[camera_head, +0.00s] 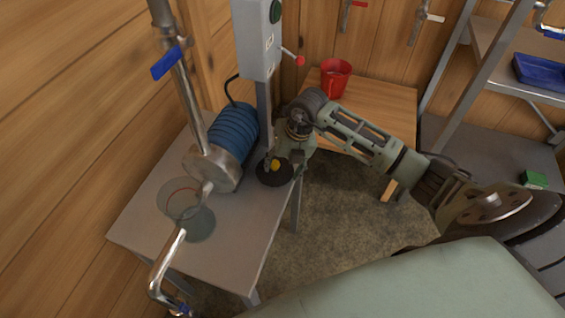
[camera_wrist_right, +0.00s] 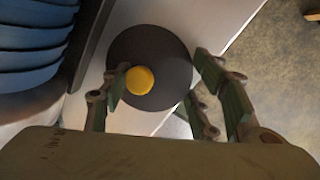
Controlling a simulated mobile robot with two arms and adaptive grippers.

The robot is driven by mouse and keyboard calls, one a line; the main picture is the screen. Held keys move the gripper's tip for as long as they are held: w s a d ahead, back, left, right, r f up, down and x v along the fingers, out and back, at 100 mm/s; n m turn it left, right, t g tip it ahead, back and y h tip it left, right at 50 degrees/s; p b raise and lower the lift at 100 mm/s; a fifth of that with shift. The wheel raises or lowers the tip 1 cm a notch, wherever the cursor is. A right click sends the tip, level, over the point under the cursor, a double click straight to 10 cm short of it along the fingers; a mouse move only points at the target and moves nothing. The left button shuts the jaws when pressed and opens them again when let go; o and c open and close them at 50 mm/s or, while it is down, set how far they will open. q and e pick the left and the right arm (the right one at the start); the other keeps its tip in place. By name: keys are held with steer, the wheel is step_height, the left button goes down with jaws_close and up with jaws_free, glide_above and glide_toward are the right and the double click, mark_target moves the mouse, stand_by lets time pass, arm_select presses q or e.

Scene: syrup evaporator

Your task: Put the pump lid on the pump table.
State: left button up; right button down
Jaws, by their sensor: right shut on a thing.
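The pump lid (camera_head: 273,176) is a dark round disc with a yellow knob, at the right edge of the grey pump table (camera_head: 232,255). In the right wrist view the pump lid (camera_wrist_right: 172,55) lies between the fingers, its knob close to the left finger. My right gripper (camera_head: 284,161) is shut on the lid; its fingers also show in the wrist view (camera_wrist_right: 163,88). I cannot tell whether the lid touches the tabletop or hangs just above it. My left gripper is out of view.
A pump with a blue ribbed motor (camera_head: 233,134) stands left of the lid. A clear vessel (camera_head: 190,215) and metal pipes are in front of it. A grey control box (camera_head: 257,40) rises behind. A red cup (camera_head: 335,80) stands on a wooden table. The pump table's front right is bare.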

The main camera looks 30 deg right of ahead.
steer(key=shift+f, duration=0.15)
steer(key=c, duration=0.7)
jaws_free()
steer(key=shift+o, duration=0.2)
steer(key=shift+r, duration=0.25)
steer(key=v, duration=1.2)
steer(key=shift+b, duration=0.3)
steer(key=shift+f, duration=0.1)
